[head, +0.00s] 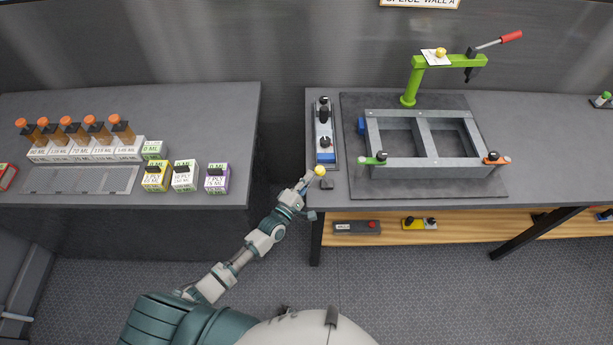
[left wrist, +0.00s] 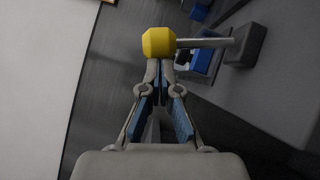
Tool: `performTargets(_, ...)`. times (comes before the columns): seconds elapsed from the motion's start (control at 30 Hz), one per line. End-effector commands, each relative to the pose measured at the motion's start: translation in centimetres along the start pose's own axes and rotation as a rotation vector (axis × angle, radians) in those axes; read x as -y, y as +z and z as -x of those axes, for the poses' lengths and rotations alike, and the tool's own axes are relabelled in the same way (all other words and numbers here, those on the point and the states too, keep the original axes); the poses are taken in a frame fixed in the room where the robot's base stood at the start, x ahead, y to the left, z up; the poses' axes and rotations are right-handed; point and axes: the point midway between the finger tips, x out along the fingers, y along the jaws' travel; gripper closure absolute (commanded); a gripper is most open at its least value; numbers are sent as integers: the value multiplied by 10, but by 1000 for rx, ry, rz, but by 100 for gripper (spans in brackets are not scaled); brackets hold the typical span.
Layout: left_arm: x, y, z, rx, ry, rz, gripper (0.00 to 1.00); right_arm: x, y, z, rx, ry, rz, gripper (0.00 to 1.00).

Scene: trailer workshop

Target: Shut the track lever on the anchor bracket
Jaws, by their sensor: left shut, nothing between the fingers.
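A lever with a yellow knob (head: 320,170) stands at the front left corner of the right bench, by a small dark block (head: 327,184). In the left wrist view the yellow knob (left wrist: 158,42) sits on a grey rod (left wrist: 206,42) that runs right to the dark block (left wrist: 246,45). This looks like the track lever and its bracket. My left gripper (head: 307,179) is shut and empty, with its tips just beside the knob. In the left wrist view the knob lies right at the fingertips (left wrist: 160,68); I cannot tell whether they touch. My right gripper is not in view.
A blue and grey fixture (head: 324,130) with black knobs stands just behind the lever. A grey frame (head: 372,140) lies on a dark mat, with a green clamp arm (head: 410,85) behind it. The left bench (head: 200,105) holds bottles and boxes; a gap separates the benches.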

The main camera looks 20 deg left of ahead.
Motion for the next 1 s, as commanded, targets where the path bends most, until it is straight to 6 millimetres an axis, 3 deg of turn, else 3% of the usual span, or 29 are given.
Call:
performTargets(0.1, -11, 9, -6, 0, -48, -67, 100, 0, -3, 18, -2, 0, 0, 100)
performTargets(0.23, -12, 17, -12, 0, -46, -62, 100, -1, -4, 25, -3, 0, 0, 100)
performTargets(1.0, -7, 59, -43, 0, -45, -62, 100, -1, -3, 21, -2, 0, 0, 100)
